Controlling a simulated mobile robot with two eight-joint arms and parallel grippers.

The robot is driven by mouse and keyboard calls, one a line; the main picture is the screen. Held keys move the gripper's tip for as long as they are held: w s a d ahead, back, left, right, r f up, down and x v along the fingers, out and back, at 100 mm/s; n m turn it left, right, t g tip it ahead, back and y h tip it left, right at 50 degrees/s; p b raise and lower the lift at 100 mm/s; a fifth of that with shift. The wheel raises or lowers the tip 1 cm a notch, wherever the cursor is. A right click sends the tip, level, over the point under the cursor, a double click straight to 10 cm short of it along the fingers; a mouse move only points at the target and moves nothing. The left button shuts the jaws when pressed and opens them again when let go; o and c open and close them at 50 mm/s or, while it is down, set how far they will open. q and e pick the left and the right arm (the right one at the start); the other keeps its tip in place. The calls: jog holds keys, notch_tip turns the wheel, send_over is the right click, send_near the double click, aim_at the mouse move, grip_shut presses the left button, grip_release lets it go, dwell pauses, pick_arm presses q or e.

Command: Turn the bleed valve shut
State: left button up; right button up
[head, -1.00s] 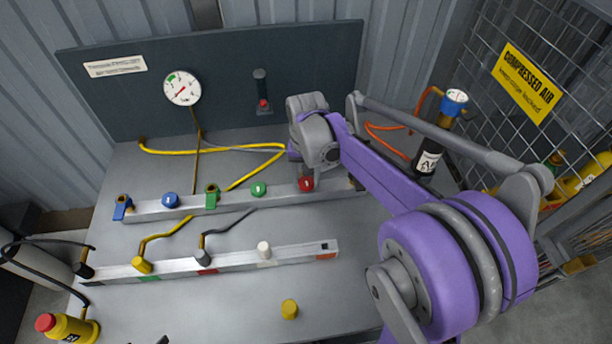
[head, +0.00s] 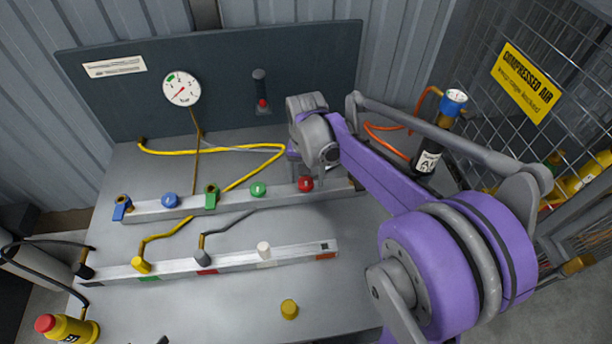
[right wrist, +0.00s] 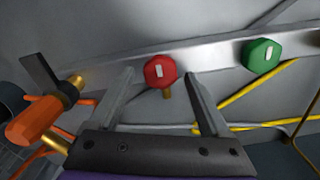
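My right gripper (right wrist: 158,78) is open in the right wrist view, its two fingers apart. A red knob (right wrist: 160,71) with a white mark and brass stem shows between the fingertips, with a gap to each. In the head view the red knob (head: 306,184) sits on the back rail, just below my right wrist; the fingers are hidden there. A black lever on a brass fitting (right wrist: 77,81), with an orange body (right wrist: 35,122), is left of the gripper in the wrist view. No label tells which part is the bleed valve. I cannot make out my left gripper.
The back rail (head: 235,198) also carries a green knob (head: 258,189), a green lever valve (head: 211,197), a blue knob (head: 170,200) and a blue lever valve (head: 122,206). A front rail (head: 300,255) holds hose plugs. A dial gauge (head: 182,88) is on the back panel.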

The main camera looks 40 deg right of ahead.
aim_at(306, 180)
pick_arm(q)
jog(key=shift+w+r+p, duration=0.1)
jog(key=shift+r+p, duration=0.45)
jog(key=shift+r, duration=0.05)
pick_arm(e)
notch_tip(306, 180, up, 11)
jog(key=shift+f, duration=0.1)
dwell(0.4)
